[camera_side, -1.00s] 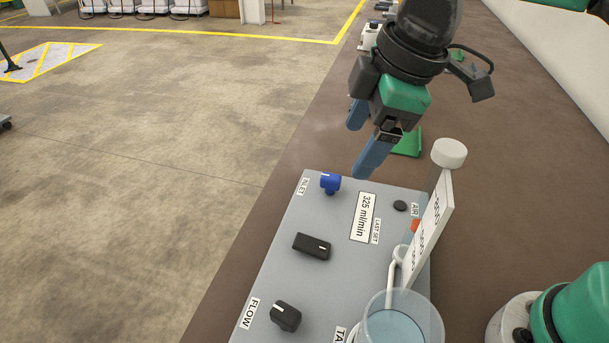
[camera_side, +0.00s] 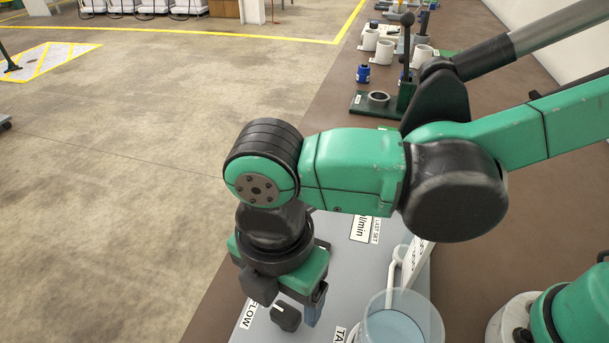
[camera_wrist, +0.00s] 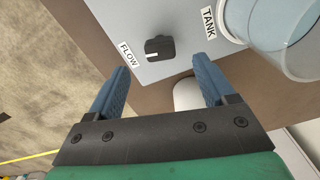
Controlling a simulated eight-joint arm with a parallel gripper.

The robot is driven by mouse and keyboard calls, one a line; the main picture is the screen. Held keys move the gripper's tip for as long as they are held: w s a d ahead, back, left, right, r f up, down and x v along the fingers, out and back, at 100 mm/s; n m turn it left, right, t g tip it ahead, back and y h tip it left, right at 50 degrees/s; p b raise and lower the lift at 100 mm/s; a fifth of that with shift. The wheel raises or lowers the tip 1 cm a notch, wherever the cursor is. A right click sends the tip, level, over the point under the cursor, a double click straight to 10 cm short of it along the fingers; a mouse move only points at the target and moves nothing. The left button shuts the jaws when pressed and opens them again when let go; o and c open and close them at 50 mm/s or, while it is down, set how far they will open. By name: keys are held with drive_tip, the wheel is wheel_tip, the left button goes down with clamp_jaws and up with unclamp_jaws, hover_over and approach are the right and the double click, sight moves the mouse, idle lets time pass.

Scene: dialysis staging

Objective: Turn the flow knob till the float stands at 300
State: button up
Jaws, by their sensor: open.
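The flow knob (camera_side: 286,317) is a black knob with a white mark, on the grey panel (camera_side: 268,331) near the FLOW label. In the wrist view the knob (camera_wrist: 160,48) shows ahead of and between my open blue fingers, apart from both. My gripper (camera_wrist: 164,85) is open and empty. In the side view my gripper (camera_side: 290,308) hangs fingers down, close by the flow knob. The white scale strip (camera_side: 417,259) is mostly hidden by my arm, so the float and its reading cannot be made out.
A clear beaker of liquid (camera_side: 402,325) stands at the panel's right, by the TANK label; it also shows in the wrist view (camera_wrist: 290,30). A green stand (camera_side: 375,104), white cups and blue parts sit farther back. My arm hides the panel's far end.

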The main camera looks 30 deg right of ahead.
sight(286, 312)
drive_tip(key=shift+f, duration=2.15)
clamp_jaws()
drive_tip(key=shift+n, duration=0.7)
unclamp_jaws()
